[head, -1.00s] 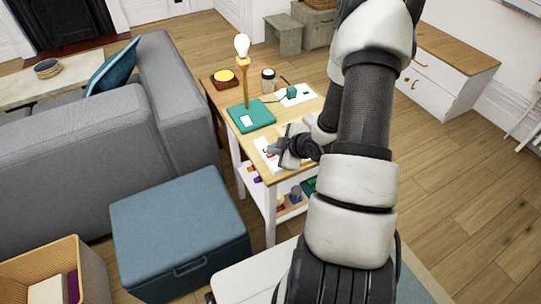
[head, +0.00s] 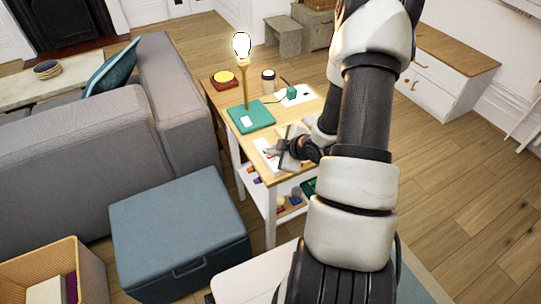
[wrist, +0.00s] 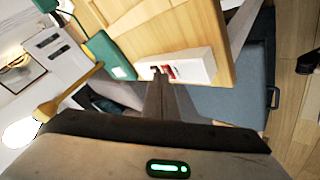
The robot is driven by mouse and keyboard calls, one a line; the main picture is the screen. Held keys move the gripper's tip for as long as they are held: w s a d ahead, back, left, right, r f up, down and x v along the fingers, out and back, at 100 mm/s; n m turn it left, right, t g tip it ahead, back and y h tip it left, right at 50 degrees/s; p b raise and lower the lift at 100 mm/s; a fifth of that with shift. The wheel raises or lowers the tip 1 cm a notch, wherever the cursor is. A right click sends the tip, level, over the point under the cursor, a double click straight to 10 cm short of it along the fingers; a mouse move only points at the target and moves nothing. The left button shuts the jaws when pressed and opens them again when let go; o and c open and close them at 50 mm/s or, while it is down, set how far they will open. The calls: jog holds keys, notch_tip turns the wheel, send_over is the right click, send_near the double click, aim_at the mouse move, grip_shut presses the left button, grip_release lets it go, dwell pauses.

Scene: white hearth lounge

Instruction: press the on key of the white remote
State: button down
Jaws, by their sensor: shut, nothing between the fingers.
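The white remote (wrist: 196,66) lies on the wooden side table (head: 240,128); in the head view the remote (head: 264,154) is partly hidden by my gripper (head: 274,151). In the wrist view my gripper (wrist: 160,74) is shut and empty, its tips over the remote's left part beside a red key (wrist: 169,72). The tips partly hide the keys, and I cannot tell whether they touch one.
A white power strip (head: 297,96) with a green plug, a dark-lidded jar (head: 268,80) and a yellow button on a red base (head: 223,78) share the tabletop. A lower shelf holds small items. A blue ottoman (head: 180,230) and grey sofa (head: 100,125) stand to the left.

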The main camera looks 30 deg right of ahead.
aim_at(273, 158)
jog(key=shift+r+p, duration=0.55)
jog(key=shift+r, duration=0.25)
notch_tip(273, 158, up, 5)
jog(key=p, duration=0.3)
jog(key=shift+p, duration=0.35)
dwell(0.7)
